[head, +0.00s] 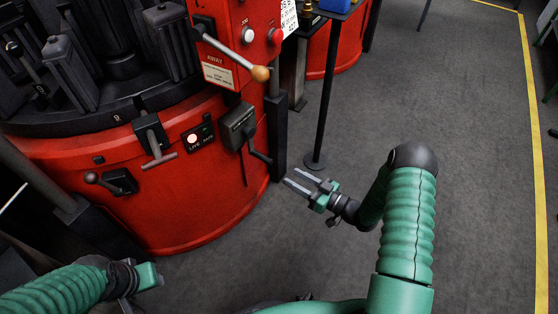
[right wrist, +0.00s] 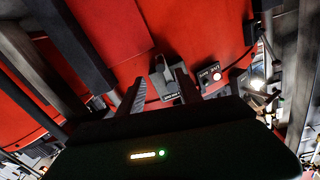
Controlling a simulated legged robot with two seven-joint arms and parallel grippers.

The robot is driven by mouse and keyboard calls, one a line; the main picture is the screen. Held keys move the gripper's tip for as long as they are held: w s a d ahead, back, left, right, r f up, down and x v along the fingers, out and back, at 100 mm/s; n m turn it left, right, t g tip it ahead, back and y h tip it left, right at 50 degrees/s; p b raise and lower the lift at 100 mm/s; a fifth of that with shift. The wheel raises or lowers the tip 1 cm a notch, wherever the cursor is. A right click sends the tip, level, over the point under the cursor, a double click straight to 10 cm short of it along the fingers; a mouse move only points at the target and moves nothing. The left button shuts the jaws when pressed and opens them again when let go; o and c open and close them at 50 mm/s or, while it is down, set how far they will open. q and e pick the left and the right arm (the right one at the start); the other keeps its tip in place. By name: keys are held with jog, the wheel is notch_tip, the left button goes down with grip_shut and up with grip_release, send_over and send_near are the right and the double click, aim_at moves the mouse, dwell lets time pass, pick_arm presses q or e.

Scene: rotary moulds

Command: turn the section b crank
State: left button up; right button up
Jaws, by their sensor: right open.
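A dark grey crank box (head: 238,127) with a small label is mounted on the red machine's front. Its black crank arm (head: 260,157) points down and right; I cannot read whether the label says section b. My right gripper (head: 308,182) is open and empty, to the right of the crank arm and apart from it, fingers pointing left toward the machine. In the right wrist view, its two fingers (right wrist: 158,90) are spread with a labelled dark fitting beyond them. My left gripper (head: 150,278) is at the lower left; its fingers are not clear.
The red machine (head: 200,205) also carries a T-handle (head: 155,145), a small black lever (head: 108,182), a lit lamp panel (head: 198,137) and a wooden-knobbed lever (head: 237,58). A black post (head: 277,135) and thin stand (head: 325,100) are nearby. Grey floor (head: 470,150) is clear at right.

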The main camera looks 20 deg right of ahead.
jog(key=x, duration=0.2)
jog(key=b, duration=0.4)
send_near(257, 155)
jog(key=w, duration=0.1)
jog(key=w+a+f, duration=0.1)
jog(key=w, duration=0.1)
jog(key=w+f, duration=0.1)
jog(key=shift+w+a, duration=0.2)
jog(key=shift+a, duration=0.05)
jog(key=b+x, duration=0.1)
jog(key=x, duration=0.4)
jog(key=shift+a+r+b, duration=0.25)
jog(key=shift+b, duration=0.1)
jog(key=shift+w+a+r, duration=0.1)
jog(key=shift+w+a, duration=0.15)
jog(key=shift+w, duration=0.15)
pick_arm(q)
notch_tip(257, 155, down, 6)
jog(key=shift+s+r, duration=0.1)
pick_arm(e)
jog(key=shift+d, duration=0.1)
pick_arm(q)
jog(key=shift+a, duration=0.1)
pick_arm(e)
grip_shut()
